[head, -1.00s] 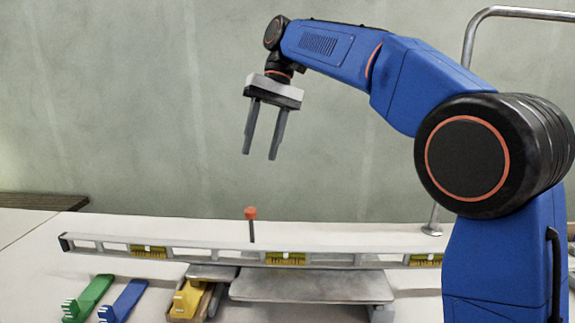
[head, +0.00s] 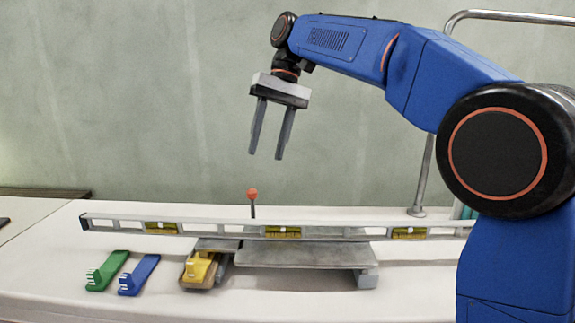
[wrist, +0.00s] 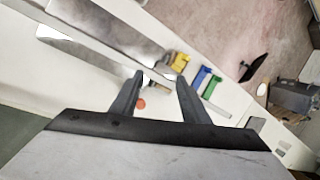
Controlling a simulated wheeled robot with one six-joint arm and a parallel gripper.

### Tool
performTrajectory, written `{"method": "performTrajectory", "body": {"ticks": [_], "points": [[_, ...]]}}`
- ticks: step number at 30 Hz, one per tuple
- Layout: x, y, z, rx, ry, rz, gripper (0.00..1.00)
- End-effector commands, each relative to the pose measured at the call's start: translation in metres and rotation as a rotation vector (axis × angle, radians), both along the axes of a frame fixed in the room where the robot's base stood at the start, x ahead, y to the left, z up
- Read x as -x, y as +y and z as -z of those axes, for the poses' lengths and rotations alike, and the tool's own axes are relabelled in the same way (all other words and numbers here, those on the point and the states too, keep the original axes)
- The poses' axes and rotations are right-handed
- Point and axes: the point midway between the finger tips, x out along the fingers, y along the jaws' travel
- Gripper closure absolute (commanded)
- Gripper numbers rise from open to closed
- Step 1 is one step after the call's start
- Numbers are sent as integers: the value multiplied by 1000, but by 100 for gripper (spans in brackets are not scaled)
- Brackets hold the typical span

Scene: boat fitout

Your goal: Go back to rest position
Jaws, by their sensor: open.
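My gripper (head: 266,128) is open and empty. It hangs with its fingers pointing down, well above the bench, in front of the green wall. In the wrist view my gripper (wrist: 158,85) has its two fingers apart, with nothing between them but the bench scene far below. My blue arm reaches in from the right side of the head view.
A long level (head: 337,233) lies across the bench (head: 420,290) behind a grey plate (head: 305,254). A red-topped pin (head: 253,194) stands behind it. Green (head: 107,270), blue (head: 139,274) and yellow (head: 199,268) pieces sit at left. A metal rail (head: 424,170) rises at right.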

Motion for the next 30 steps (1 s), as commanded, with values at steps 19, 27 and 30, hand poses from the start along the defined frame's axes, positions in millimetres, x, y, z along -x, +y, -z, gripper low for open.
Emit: {"method": "performTrajectory", "body": {"ticks": [19,27,30], "points": [[54,-122,42,22,-182,182,58],[98,-189,87,54,-295,272,58],[117,-212,106,68,-337,301,58]]}}
